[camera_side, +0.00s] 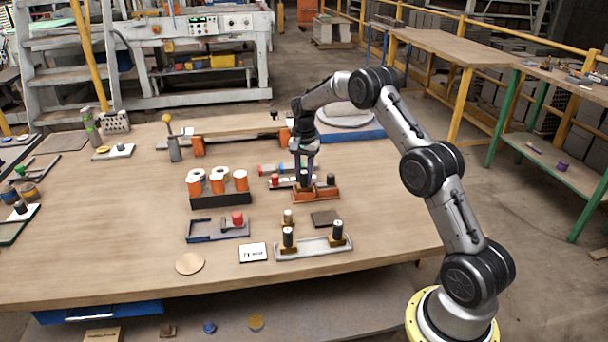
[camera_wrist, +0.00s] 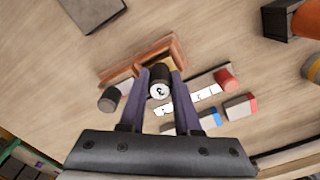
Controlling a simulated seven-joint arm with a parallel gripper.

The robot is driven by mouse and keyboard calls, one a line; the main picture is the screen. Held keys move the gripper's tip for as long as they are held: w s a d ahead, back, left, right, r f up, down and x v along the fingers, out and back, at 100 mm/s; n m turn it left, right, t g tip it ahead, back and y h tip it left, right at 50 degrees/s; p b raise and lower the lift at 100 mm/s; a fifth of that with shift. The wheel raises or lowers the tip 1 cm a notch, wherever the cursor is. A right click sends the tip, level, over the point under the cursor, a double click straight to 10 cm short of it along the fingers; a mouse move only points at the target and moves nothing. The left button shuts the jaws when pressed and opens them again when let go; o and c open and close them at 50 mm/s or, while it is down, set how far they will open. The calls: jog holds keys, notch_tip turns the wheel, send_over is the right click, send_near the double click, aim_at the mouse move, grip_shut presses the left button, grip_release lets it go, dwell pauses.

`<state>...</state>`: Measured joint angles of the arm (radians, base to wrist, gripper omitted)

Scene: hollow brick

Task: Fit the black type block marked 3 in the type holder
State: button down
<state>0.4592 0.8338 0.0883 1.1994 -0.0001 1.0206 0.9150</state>
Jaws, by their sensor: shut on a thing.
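The black type block marked 3 (camera_wrist: 159,89) is a dark cylinder with a white numbered top. My gripper (camera_wrist: 160,84) is shut on it, with a purple finger on each side. In the side view my gripper (camera_side: 305,172) points down and holds the block (camera_side: 304,178) at the left part of an orange-brown holder (camera_side: 322,195). The holder's long edge also shows in the wrist view (camera_wrist: 118,71), just beyond the block. The fingers hide the block's lower end, so I cannot tell whether it is seated or just above. Another dark block (camera_side: 331,179) stands at the holder's right part.
A black rack of several orange, white-topped cylinders (camera_side: 220,199) stands left of the holder. In front are a pale tray with dark blocks (camera_side: 314,246), a dark square plate (camera_side: 325,218) and a blue-grey tray (camera_side: 202,236).

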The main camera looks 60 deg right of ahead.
jog(key=shift+f, duration=0.2)
dwell(0.4)
jog(key=c, duration=0.5)
grip_release()
notch_tip(320, 180, up, 14)
jog(key=shift+f, duration=0.1)
